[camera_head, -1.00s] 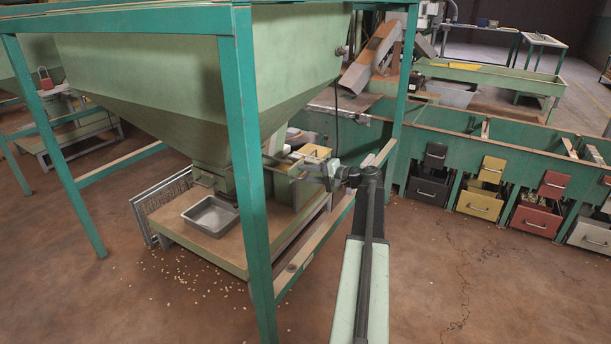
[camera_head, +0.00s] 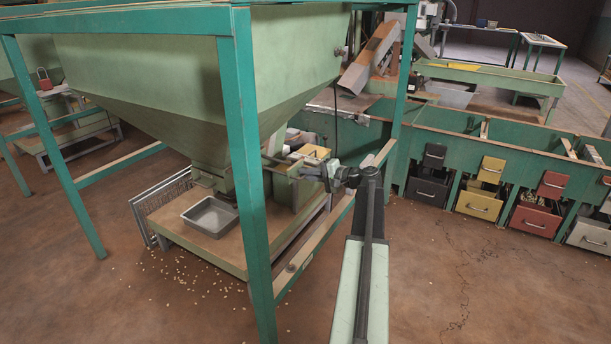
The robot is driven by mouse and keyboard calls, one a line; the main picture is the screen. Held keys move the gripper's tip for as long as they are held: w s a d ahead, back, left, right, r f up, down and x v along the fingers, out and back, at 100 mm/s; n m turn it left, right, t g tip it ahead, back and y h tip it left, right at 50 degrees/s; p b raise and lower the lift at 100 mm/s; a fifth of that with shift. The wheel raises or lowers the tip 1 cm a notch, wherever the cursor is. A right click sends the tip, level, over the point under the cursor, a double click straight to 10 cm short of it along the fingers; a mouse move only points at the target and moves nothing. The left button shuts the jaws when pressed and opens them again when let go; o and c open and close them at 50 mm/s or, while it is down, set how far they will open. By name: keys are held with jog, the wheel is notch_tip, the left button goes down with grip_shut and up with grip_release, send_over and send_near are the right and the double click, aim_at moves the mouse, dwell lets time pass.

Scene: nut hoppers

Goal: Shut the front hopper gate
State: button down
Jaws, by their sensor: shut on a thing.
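The front hopper (camera_head: 180,95) is a big pale green funnel hanging in a teal frame. Its narrow outlet (camera_head: 212,178) is at the bottom, above a grey metal tray (camera_head: 210,216). A thin gate bar (camera_head: 276,159) shows to the right of the frame's near post. The post hides where the bar meets the outlet, so I cannot tell how far the gate is open. My gripper (camera_head: 313,172) is at the bar's right end, shut on what seems to be the gate's handle. The handle is too small and covered to see clearly.
The near teal post (camera_head: 247,170) stands left of my arm. A green box with yellowish contents (camera_head: 312,153) is just behind my gripper. Nuts (camera_head: 185,278) lie scattered on the floor. Coloured drawers (camera_head: 480,204) line the right; the floor before them is clear.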

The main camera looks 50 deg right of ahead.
dwell(0.7)
jog(key=x, duration=0.2)
jog(key=r+x, duration=0.1)
jog(key=x, duration=0.2)
jog(key=shift+w+a, duration=0.1)
jog(key=shift+w, duration=0.15)
jog(key=c, duration=1.5)
grip_release()
jog(key=shift+c, duration=0.2)
jog(key=p, duration=0.2)
send_near(294, 170)
jog(key=w+d+f, duration=0.1)
jog(key=w+f, duration=0.1)
jog(key=w, duration=0.2)
